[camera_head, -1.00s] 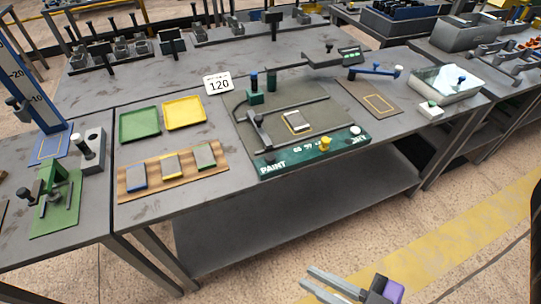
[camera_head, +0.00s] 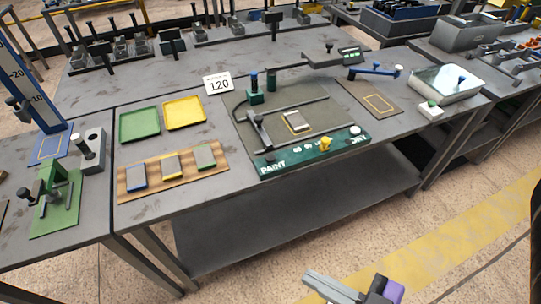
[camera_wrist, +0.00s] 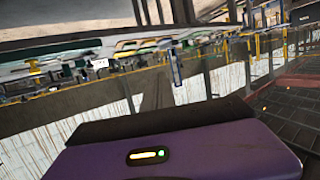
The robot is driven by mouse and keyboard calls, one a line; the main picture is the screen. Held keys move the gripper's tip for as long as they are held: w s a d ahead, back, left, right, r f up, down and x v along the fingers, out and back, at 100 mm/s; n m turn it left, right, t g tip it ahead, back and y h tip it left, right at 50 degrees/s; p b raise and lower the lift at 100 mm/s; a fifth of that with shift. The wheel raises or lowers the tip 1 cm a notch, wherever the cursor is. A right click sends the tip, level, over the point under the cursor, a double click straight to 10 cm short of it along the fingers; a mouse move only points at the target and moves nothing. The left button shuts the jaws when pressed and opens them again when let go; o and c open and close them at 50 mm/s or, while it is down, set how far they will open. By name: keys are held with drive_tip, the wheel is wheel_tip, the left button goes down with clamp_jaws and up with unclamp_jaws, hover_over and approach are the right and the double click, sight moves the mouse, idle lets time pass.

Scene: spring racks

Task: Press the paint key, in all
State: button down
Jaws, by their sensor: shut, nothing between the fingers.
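A dark green panel (camera_head: 300,156) forms the front edge of a press station on the table. Its left end carries the white word PAINT, with a small black key (camera_head: 269,159) just above it. A yellow knob (camera_head: 326,143) and a white button (camera_head: 355,130) sit farther right on the panel. A small framed plate (camera_head: 296,121) lies on the station's bed behind the panel. My gripper (camera_head: 308,278) is shut and empty, low in front of the table and well apart from the panel. The wrist view shows my purple gripper housing, and the panel cannot be made out there.
Left of the station lie a wooden board (camera_head: 124,182) with several small blocks, a green tray (camera_head: 139,124) and a yellow tray (camera_head: 184,113). The floor before the table is clear.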

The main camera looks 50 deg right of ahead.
idle(0.7)
drive_tip(key=w+d+r+m+g+h+p, duration=0.1)
drive_tip(key=w+d+r+m+h+p, duration=0.25)
drive_tip(key=w+d, duration=1.2)
drive_tip(key=w+d+r+m+h+p, duration=0.15)
drive_tip(key=w+d+r+m, duration=0.4)
drive_tip(key=w+d, duration=1.05)
drive_tip(key=s+a+f+g+y, duration=0.2)
drive_tip(key=a+f+g+y, duration=0.2)
drive_tip(key=f, duration=0.3)
drive_tip(key=shift+s+a+f+n+g+y+b, duration=0.2)
drive_tip(key=shift+s+f+n+g+y+b, duration=0.15)
drive_tip(key=shift+y, duration=0.45)
